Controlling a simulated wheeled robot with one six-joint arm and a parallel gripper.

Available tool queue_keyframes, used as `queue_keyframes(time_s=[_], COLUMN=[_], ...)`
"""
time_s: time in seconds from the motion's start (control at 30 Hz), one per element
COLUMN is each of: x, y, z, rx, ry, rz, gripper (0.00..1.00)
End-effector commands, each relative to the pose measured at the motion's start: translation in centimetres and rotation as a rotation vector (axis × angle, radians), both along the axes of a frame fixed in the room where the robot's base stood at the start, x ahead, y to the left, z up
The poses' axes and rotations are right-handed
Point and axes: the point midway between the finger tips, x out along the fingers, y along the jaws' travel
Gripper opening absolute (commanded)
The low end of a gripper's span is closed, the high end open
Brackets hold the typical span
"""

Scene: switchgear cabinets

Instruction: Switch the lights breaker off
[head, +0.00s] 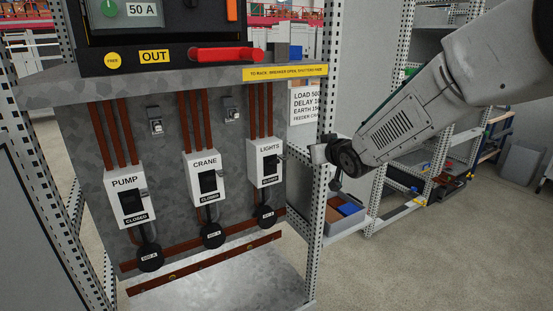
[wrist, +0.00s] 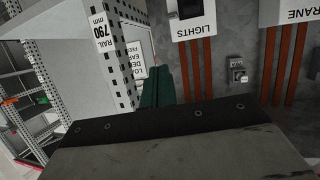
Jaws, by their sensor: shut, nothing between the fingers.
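The lights breaker (head: 258,172) is a white box labelled LIGHTS, at the right of a row of three on the grey panel. Its lower label appears to read CLOSED, and a small dark handle shows at its right side. In the wrist view the lights breaker (wrist: 208,28) appears upside down at the top, partly cut off by the frame edge. My gripper (head: 319,153) is right of the lights breaker, apart from it, by the perforated post. Its shut, empty dark green fingers show in the wrist view (wrist: 168,84).
The crane breaker (head: 194,172) and pump breaker (head: 118,196) stand to the left, both labelled CLOSED. A perforated post (head: 322,210) rises beside my gripper. A shelf edge with a red handle (head: 225,55) overhangs above. A grey bin (head: 345,222) sits behind the post.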

Motion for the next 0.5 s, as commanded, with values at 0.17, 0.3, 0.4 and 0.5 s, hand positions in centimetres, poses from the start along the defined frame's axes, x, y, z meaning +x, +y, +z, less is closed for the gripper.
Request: queue_keyframes(time_s=[0.17, 0.3, 0.4, 0.5], x=[2.6, 3.2, 3.6, 4.6], y=[5.4, 7.3, 7.9, 8.6], z=[-2.5, -3.1, -3.2, -3.3], rx=[0.093, 0.133, 0.141, 0.142], ry=[-0.119, -0.163, -0.172, -0.173], rz=[0.126, 0.173, 0.183, 0.184], gripper=[0.0, 0.0, 0.0, 0.0])
